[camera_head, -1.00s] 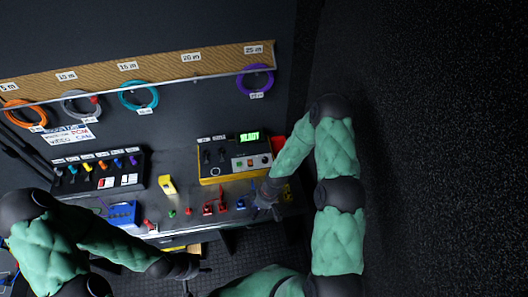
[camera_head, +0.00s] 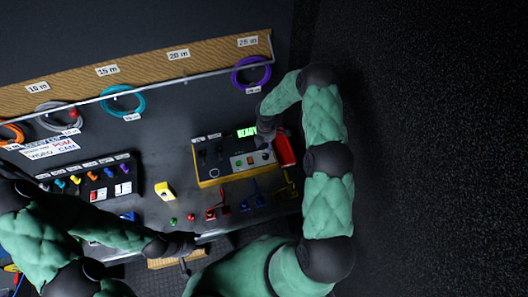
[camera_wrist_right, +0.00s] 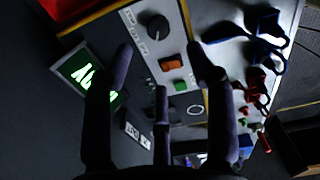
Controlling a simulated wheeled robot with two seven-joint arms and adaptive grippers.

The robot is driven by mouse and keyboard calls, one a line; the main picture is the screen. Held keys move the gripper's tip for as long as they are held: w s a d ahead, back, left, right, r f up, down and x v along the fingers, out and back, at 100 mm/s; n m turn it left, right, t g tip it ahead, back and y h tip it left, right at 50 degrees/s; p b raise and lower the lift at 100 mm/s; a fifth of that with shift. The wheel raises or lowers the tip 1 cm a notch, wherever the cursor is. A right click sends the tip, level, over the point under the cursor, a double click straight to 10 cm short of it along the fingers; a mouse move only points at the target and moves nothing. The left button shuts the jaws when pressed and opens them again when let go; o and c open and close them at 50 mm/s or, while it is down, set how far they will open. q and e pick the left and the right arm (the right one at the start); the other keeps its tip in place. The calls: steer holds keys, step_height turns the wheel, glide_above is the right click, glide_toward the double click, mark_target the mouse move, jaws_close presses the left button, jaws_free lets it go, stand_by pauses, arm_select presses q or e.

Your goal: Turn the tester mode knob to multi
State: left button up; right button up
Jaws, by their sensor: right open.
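The tester (camera_head: 205,174) is a box with a yellow edge, a pale control panel and a lit green display (camera_head: 246,131), on the bench. In the right wrist view, a round black knob (camera_wrist_right: 158,27) sits on its panel, beside an orange rocker (camera_wrist_right: 172,63) and a green button (camera_wrist_right: 180,85); its pointer and small labels are unreadable. My right gripper (camera_wrist_right: 160,58) is open and empty over the panel, fingers apart with the knob beyond the tips. In the head view it is over the tester's right end (camera_head: 266,134). My left gripper (camera_head: 185,245) is low, in front of the bench, its jaws unclear.
A red object (camera_head: 285,152) stands against the tester's right side. Red, blue and yellow connectors (camera_head: 250,195) lie in front. A yellow item (camera_head: 164,191) and a switch panel (camera_head: 95,180) are left. Coiled cables (camera_head: 122,102) hang behind.

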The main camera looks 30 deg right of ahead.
mark_target(265, 156)
steer(key=f, duration=0.4)
steer(key=f+p, duration=0.1)
steer(key=f, duration=0.4)
steer(key=shift+w+f, duration=0.2)
steer(key=shift+f, duration=0.05)
steer(key=shift+c, duration=0.3)
jaws_close()
